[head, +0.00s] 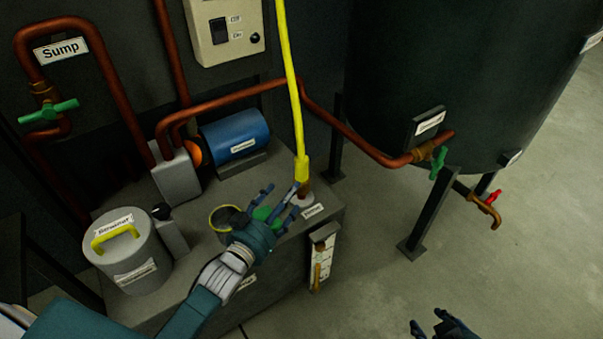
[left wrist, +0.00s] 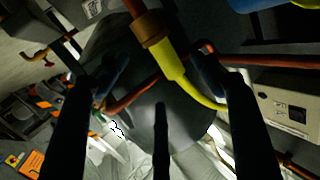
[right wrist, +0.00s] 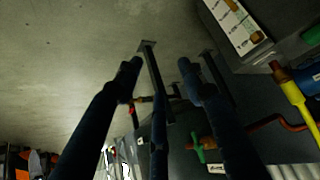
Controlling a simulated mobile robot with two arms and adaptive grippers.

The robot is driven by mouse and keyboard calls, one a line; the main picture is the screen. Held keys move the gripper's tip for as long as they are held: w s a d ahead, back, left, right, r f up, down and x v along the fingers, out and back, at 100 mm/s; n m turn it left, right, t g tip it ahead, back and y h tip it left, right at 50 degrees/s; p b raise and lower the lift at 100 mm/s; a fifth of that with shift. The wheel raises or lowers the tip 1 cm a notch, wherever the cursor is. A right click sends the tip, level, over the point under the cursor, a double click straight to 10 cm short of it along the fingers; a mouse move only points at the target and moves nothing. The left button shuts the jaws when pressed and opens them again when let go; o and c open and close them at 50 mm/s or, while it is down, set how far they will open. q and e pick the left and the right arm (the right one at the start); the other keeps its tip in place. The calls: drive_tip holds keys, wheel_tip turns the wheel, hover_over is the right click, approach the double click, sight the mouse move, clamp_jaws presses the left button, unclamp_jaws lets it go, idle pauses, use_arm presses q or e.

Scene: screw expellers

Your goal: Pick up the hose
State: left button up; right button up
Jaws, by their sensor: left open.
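The yellow hose (head: 292,80) hangs from the top of the head view. Its thicker yellow end (head: 302,168) meets a brown pipe stub on the grey tank top. My left gripper (head: 280,203) is open just left of and below this end. In the left wrist view the hose end (left wrist: 172,64) shows between the spread fingers of my left gripper (left wrist: 160,80); nothing is gripped, and contact is unclear. My right gripper (head: 438,326) is open and empty, low over the floor. The hose also shows at the right of the right wrist view (right wrist: 296,97).
A grey lidded strainer (head: 138,262) with a yellow handle and a blue motor (head: 235,135) stand on the grey tank (head: 328,205). A large dark tank (head: 450,80) on legs stands right. Brown pipes (head: 235,98) run behind. The floor at right is clear.

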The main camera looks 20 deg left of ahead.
sight(301, 172)
use_arm(q)
drive_tip(key=shift+t, duration=0.3)
drive_tip(key=w, duration=0.2)
drive_tip(key=w+b, duration=0.1)
drive_tip(key=w+d+r, duration=0.1)
drive_tip(key=w, duration=0.1)
drive_tip(key=shift+w, duration=0.3)
drive_tip(key=w+b, duration=0.1)
drive_tip(key=w, duration=0.1)
drive_tip(key=w+d+b, duration=0.1)
drive_tip(key=w, duration=0.2)
drive_tip(key=shift+w, duration=0.3)
drive_tip(key=shift+r, duration=0.1)
drive_tip(key=c, duration=1.5)
use_arm(e)
drive_tip(key=w+a+r+t+y, duration=0.2)
drive_tip(key=w+a+r+t, duration=0.2)
drive_tip(key=w+r+t, duration=0.3)
drive_tip(key=w+r, duration=0.3)
drive_tip(key=r, duration=0.3)
drive_tip(key=shift+w+a+t, duration=0.15)
drive_tip(key=shift+w+t, duration=0.05)
drive_tip(key=shift+t, duration=0.2)
